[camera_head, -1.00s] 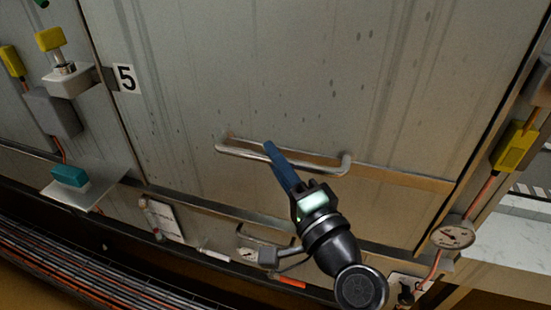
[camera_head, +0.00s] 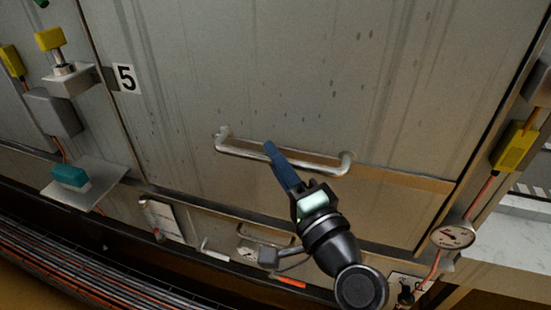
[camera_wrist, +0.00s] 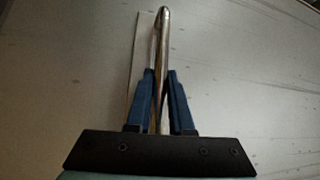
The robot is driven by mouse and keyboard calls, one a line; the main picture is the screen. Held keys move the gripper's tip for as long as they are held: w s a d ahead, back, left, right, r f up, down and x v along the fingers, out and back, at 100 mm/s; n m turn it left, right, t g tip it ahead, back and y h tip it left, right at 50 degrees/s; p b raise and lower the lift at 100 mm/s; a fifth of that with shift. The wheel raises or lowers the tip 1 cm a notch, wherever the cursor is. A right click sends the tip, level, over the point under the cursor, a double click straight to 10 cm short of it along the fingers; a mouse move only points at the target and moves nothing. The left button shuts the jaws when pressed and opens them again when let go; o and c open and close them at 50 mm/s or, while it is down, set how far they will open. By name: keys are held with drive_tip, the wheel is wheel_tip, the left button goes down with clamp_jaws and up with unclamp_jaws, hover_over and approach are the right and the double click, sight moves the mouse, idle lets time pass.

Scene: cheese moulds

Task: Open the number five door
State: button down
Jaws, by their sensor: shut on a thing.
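The number five door (camera_head: 300,70) is a large grey, spotted metal panel with a "5" label (camera_head: 126,78) at its left edge. Its bar handle (camera_head: 240,148) is a silver tube bent at both ends, low on the door. My gripper (camera_head: 270,148) reaches up from the lower right and is shut on the handle near its middle. In the wrist view the blue fingers (camera_wrist: 162,85) lie on both sides of the handle (camera_wrist: 161,35). The door looks closed in its frame.
At the left are a yellow-topped fitting (camera_head: 50,40) and a teal block (camera_head: 70,176) on a small plate. A round gauge (camera_head: 452,235) and a yellow box (camera_head: 514,146) are at the right. Cables (camera_head: 60,260) run along the lower left.

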wheel_tip(320, 180, up, 50)
drive_tip(key=p, duration=3.9)
drive_tip(key=shift+f, duration=0.1)
drive_tip(key=c, duration=0.8)
unclamp_jaws()
drive_tip(key=shift+f, duration=0.1)
drive_tip(key=shift+f, duration=0.1)
